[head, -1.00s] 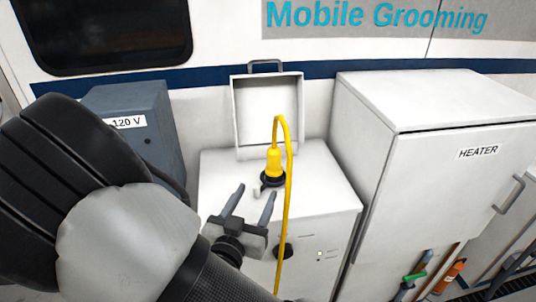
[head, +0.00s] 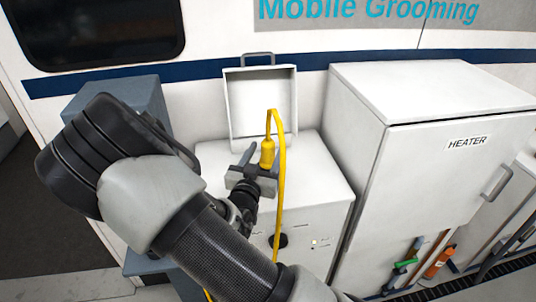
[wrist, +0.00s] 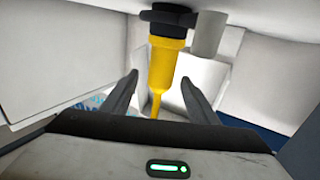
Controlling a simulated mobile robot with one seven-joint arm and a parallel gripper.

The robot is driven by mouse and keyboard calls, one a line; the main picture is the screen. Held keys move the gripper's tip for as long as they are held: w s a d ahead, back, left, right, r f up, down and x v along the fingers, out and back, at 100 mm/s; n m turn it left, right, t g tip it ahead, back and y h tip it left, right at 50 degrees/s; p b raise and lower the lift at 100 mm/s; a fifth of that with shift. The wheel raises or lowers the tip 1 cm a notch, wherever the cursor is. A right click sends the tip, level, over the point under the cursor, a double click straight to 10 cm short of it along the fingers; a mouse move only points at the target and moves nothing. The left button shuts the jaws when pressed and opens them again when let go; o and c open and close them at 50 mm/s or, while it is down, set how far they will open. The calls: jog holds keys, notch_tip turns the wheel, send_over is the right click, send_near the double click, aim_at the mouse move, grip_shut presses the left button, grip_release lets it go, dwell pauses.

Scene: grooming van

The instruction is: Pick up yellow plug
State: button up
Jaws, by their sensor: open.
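The yellow plug (head: 267,153) stands upright on top of the white cabinet (head: 325,172), with its yellow cable looping up and down over the cabinet's front. In the wrist view the plug (wrist: 160,66) shows with a black collar (wrist: 168,18) at its base. My gripper (head: 262,158) is open, at the plug in the head view. In the wrist view its two fingers (wrist: 158,92) lie on either side of the plug's narrow cable end, with gaps to both sides. The plug's base is hidden behind my gripper in the head view.
An open white lid (head: 235,110) stands behind the plug. A white heater cabinet (head: 420,170) stands close on the right. A blue-grey box (head: 135,95) is on the left, partly behind my arm. The yellow cable (head: 278,205) hangs down in front.

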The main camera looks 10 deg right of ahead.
jog(key=shift+x, duration=1.55)
jog(key=shift+r, duration=0.15)
jog(key=c, duration=1.3)
notch_tip(320, 180, up, 10)
jog(key=shift+a+f+p, duration=0.1)
jog(key=shift+f+p, duration=0.05)
jog(key=shift+p, duration=0.15)
jog(key=shift+r+p, duration=1.5)
jog(key=shift+r, duration=0.7)
